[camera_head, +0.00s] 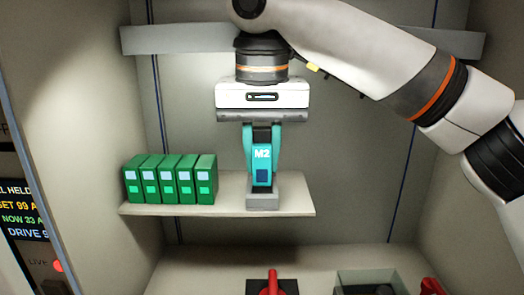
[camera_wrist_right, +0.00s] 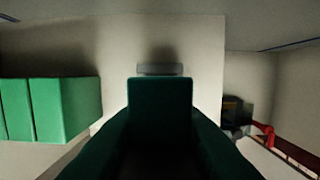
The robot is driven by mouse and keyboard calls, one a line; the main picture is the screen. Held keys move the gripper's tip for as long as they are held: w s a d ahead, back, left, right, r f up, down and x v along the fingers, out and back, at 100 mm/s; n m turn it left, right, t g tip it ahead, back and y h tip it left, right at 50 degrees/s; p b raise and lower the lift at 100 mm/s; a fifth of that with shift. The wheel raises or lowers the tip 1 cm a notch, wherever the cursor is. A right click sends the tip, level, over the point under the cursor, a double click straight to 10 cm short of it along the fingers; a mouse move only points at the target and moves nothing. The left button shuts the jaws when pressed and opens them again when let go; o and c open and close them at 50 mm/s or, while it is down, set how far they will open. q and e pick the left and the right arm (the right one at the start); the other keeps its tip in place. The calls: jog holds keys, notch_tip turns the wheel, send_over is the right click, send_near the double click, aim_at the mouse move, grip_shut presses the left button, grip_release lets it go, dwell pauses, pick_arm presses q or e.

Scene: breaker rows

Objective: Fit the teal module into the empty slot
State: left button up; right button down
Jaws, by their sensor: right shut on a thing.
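The teal module (camera_head: 262,178), marked M2, is upright between the fingers of my right gripper (camera_head: 262,160), which is shut on it. In the right wrist view the module (camera_wrist_right: 160,108) looks dark and fills the middle. A small grey block (camera_head: 262,200) stands on the shelf directly below the module in the head view. I cannot tell whether they touch. The grey block (camera_wrist_right: 160,69) also shows beyond the module in the wrist view. No opening in the block is visible. My left gripper is not in view.
A row of several green modules (camera_head: 170,180) stands on the shelf (camera_head: 297,200), left of the grey block. The shelf right of the block is bare. Below are a red handle (camera_head: 272,282) and an open grey bin (camera_head: 347,283). Cabinet walls close both sides.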

aim_at(262, 144)
jog(key=shift+f+b, duration=0.65)
jog(key=shift+f, duration=0.45)
jog(key=c, duration=1.1)
grip_release()
jog(key=r, duration=0.4)
jog(key=s+r+p, duration=0.1)
jog(key=r, duration=0.3)
jog(key=r+p, duration=0.1)
jog(key=r, duration=0.3)
jog(key=shift+s, duration=0.25)
jog(key=shift+f, duration=0.1)
